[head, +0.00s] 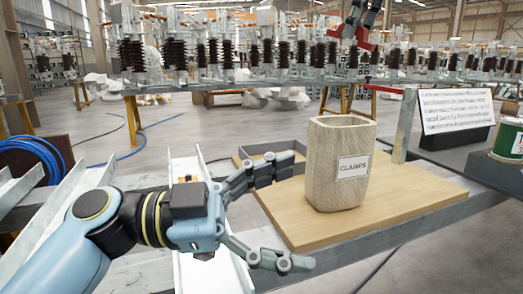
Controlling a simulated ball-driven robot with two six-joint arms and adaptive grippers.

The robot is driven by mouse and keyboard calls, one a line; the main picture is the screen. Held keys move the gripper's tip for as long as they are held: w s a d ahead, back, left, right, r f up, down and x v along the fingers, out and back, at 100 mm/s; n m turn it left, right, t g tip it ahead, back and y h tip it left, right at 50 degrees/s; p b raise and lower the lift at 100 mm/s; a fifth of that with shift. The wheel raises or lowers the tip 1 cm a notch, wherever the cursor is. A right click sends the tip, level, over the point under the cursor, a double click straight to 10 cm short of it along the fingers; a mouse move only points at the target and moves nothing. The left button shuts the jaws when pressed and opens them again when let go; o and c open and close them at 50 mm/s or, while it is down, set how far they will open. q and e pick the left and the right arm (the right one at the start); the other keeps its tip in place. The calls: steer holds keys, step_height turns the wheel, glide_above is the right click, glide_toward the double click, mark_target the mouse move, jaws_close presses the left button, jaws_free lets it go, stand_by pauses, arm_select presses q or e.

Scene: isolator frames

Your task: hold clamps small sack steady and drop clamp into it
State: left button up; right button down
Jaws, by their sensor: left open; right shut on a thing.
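The small sack (338,168) is a beige, open-topped bag with a white label reading "CLAMPS". It stands upright on a wooden board. My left gripper (283,217) is open, left of the sack. One finger is near its left side and the other is lower, over the board's front edge; I see no clear contact with the sack. My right gripper (358,13) shows in part at the top edge, above the sack. It is shut on the red clamp (363,39), which hangs over the sack's mouth. The sack's inside is mostly hidden.
The wooden board (420,205) has bare room right of the sack. A grey tray (267,148) is behind my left gripper. A printed sign (455,110) and a green tin (509,140) stand at the right. A blue cable coil (30,155) is at the left.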

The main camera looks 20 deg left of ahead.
arm_select(q)
steer(key=w+a+r+n+t+y, duration=0.1)
steer(key=w+a+r+n+t, duration=0.2)
steer(key=w, duration=0.6)
steer(key=w+a+r+n+t, duration=0.1)
steer(key=w+a+r+n, duration=0.3)
steer(key=w, duration=0.4)
steer(key=y, duration=0.1)
glide_toward(313, 145)
steer(key=r, duration=0.1)
arm_select(e)
steer(key=shift+r, duration=0.1)
arm_select(q)
steer(key=shift+n+g, duration=0.4)
steer(key=x, duration=1.1)
steer(key=shift+w+f, duration=0.15)
steer(key=shift+f, duration=0.1)
steer(key=shift+c, duration=0.4)
steer(key=c, duration=0.8)
arm_select(e)
step_height(313, 145, down, 13)
